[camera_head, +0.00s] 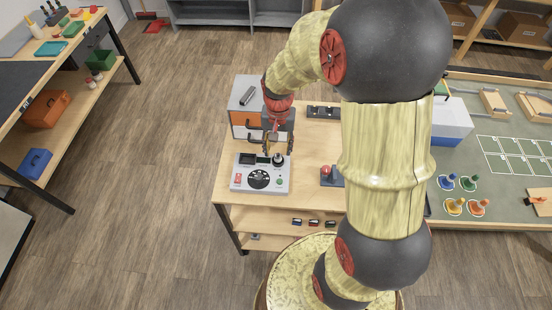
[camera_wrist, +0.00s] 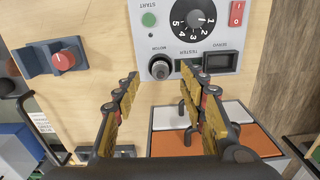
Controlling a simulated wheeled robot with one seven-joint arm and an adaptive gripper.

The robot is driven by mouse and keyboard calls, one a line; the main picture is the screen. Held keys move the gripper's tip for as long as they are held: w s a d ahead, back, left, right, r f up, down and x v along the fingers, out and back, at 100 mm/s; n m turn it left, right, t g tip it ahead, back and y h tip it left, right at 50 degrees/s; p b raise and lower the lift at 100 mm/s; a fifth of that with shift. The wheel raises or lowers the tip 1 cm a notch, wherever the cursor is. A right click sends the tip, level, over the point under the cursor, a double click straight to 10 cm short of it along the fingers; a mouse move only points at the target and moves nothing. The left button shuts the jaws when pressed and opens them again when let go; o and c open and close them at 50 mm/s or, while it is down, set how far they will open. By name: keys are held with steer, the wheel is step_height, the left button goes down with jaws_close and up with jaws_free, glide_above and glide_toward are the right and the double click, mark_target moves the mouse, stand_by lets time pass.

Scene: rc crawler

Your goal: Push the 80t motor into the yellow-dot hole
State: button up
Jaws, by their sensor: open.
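A grey tester box (camera_head: 247,184) with a numbered dial, a green button and a red switch sits on the wooden table. A short dark cylinder with a lighter rim, probably a motor (camera_wrist: 160,69), stands at the spot marked MOTOR on this box; it also shows in the head view (camera_head: 278,160). I cannot read whether it is the 80t one. My gripper (camera_head: 278,150) is over the box's back edge; its fingers (camera_wrist: 160,84) are open and apart, one on each side of the cylinder's line, with nothing held. I cannot make out a yellow-dot hole.
A blue-grey block with a red knob (camera_wrist: 63,58) stands right of the tester box in the head view. A drawer cabinet with an orange front (camera_head: 242,117) stands behind the box. A black rack (camera_head: 323,112) lies at the table's back. Several small items (camera_head: 314,222) sit on the lower shelf.

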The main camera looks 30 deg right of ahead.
mark_target(278, 155)
steer(key=f, duration=0.1)
steer(key=f+b, duration=0.1)
steer(key=f, duration=0.3)
steer(key=shift+w+d+f, duration=0.1)
steer(key=shift+w+d, duration=0.05)
steer(key=shift+w, duration=0.15)
jaws_close()
stand_by(0.4)
